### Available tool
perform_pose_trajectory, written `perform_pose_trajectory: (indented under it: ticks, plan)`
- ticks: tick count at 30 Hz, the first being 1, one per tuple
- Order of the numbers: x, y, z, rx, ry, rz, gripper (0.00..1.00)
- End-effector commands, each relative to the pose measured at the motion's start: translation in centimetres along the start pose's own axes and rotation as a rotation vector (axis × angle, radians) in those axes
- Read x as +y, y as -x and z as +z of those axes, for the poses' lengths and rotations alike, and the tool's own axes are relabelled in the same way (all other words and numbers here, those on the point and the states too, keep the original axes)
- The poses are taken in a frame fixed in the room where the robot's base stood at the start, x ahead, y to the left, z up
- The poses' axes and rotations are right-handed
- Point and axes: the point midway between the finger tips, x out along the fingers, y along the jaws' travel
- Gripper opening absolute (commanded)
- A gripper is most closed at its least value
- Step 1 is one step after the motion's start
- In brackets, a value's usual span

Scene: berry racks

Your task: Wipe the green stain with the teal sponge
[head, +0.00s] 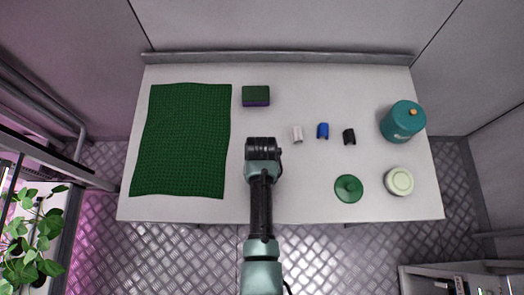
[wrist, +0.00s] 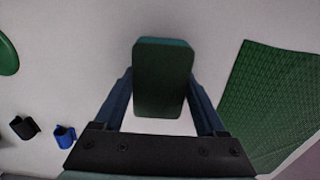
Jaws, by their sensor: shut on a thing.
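My gripper (head: 263,147) is over the middle of the white table in the head view. In the wrist view, my gripper (wrist: 162,95) is shut on the teal sponge (wrist: 163,80), which has a teal edge and a dark green face. The sponge sits between both fingers. Its height above the table is hard to tell. The sponge is hidden behind my gripper in the head view. I cannot make out a green stain in either view; the area under my gripper is hidden.
A green mat (head: 181,140) covers the table's left. A green and purple sponge (head: 256,96) lies behind my gripper. White (head: 297,134), blue (head: 323,130) and black (head: 349,136) clips, a green lid (head: 348,188), a pale round container (head: 399,181) and a teal canister (head: 403,121) stand right.

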Motion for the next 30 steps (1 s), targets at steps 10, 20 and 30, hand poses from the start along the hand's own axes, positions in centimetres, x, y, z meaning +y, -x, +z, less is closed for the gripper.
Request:
perform_pose_trajectory:
  ticks: [10, 20, 30]
  plan:
    - [0.1, 3.6, -0.5, 0.000, -0.001, 0.001, 0.21]
    - [0.1, 6.0, -0.9, -0.001, -0.001, 0.001, 0.21]
    - [0.1, 6.0, -1.0, -0.001, -0.001, 0.001, 0.21]
